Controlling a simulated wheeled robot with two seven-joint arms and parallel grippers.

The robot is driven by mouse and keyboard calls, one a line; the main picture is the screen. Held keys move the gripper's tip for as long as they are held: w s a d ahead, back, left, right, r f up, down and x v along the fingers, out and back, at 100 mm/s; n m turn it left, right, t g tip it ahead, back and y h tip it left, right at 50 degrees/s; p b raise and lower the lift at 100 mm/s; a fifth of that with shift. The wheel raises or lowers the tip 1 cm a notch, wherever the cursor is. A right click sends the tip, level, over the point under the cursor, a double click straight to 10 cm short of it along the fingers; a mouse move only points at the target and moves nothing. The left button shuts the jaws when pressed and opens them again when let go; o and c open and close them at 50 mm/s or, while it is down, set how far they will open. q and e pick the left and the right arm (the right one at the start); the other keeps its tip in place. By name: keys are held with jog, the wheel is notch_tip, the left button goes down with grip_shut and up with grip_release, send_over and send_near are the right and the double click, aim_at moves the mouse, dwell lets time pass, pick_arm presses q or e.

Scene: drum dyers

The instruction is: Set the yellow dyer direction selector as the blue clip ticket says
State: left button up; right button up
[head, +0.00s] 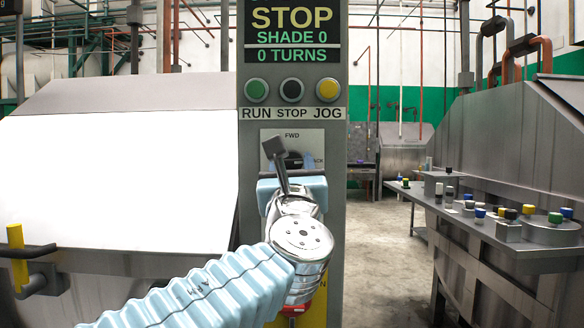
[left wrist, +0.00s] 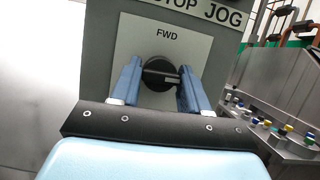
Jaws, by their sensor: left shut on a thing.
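The direction selector is a dark round knob (left wrist: 158,75) on a pale plate (left wrist: 135,35) marked FWD at the top. In the head view the plate (head: 310,139) also shows part of a label ending in ACK at the right. My left gripper (left wrist: 160,78) is shut on the knob, one blue finger on each side. In the head view the left gripper (head: 291,168) is up against the plate and hides most of the knob, so I cannot tell its setting. My right gripper is not in view. I see no blue clip ticket.
The display (head: 291,33) above reads STOP, SHADE 0, 0 TURNS. Below it are green RUN (head: 256,90), black STOP (head: 291,90) and yellow JOG (head: 327,90) buttons. A yellow handle (head: 17,256) is at left. A metal bench (head: 465,228) with several coloured-topped items is at right.

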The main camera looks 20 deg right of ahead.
pick_arm(q)
jog(key=n+y, duration=0.2)
jog(key=n, duration=0.1)
jog(key=shift+d, duration=0.1)
jog(key=n+y, duration=0.1)
jog(key=n, duration=0.1)
jog(key=shift+n, duration=0.3)
jog(key=n+y, duration=0.2)
jog(key=n, duration=0.1)
jog(key=shift+r+n, duration=0.15)
jog(key=shift+n, duration=0.25)
jog(key=n+y, duration=0.1)
jog(key=n, duration=0.1)
jog(key=n+g+p, duration=0.1)
jog(key=n, duration=0.1)
jog(key=shift+d+n+y, duration=0.15)
jog(key=shift+n+y, duration=0.25)
jog(key=n+g, duration=0.1)
jog(key=n, duration=0.2)
jog(key=shift+n+y, duration=0.3)
jog(key=shift+n, duration=0.1)
jog(key=shift+r+n+g, duration=0.1)
jog(key=shift+n+g, duration=0.7)
jog(key=shift+n, duration=0.9)
jog(key=shift+y, duration=0.3)
jog(key=o, duration=1)
jog(key=shift+c, duration=0.2)
